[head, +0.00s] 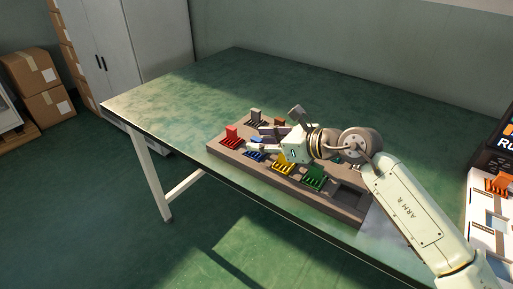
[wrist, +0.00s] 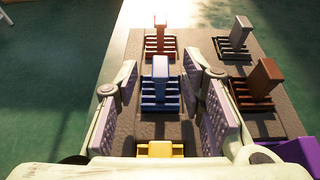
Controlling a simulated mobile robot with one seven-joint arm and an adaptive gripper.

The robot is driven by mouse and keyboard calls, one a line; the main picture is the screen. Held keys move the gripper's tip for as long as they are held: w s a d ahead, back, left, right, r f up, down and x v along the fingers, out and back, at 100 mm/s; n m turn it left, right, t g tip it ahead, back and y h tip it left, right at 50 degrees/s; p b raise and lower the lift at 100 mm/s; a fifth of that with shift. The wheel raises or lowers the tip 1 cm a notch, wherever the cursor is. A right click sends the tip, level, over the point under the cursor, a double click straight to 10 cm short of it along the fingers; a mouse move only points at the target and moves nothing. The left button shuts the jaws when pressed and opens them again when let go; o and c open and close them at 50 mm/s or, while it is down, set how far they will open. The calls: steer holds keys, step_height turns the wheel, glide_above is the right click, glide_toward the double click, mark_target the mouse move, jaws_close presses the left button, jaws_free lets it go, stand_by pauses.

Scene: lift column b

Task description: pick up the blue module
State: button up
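The blue module (wrist: 160,92) stands upright on a grey-brown board (wrist: 196,47), with a ribbed base and a tall upright tab. In the head view the blue module (head: 254,155) is partly hidden by my gripper. My gripper (wrist: 170,105) is open in the wrist view, with a padded finger to the left and another to the right of the blue module. Gaps show between the pads and the module, so it is not held. In the head view my gripper (head: 262,140) is low over the board, reaching in from the right.
Around it on the board are a red module (head: 232,137), a yellow module (head: 283,165), a green module (head: 314,177), a grey module (head: 256,116), a brown module (wrist: 257,84) and a purple piece (wrist: 293,152). The green table (head: 180,95) is clear at the left.

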steer(key=shift+c, duration=0.6)
jaws_close()
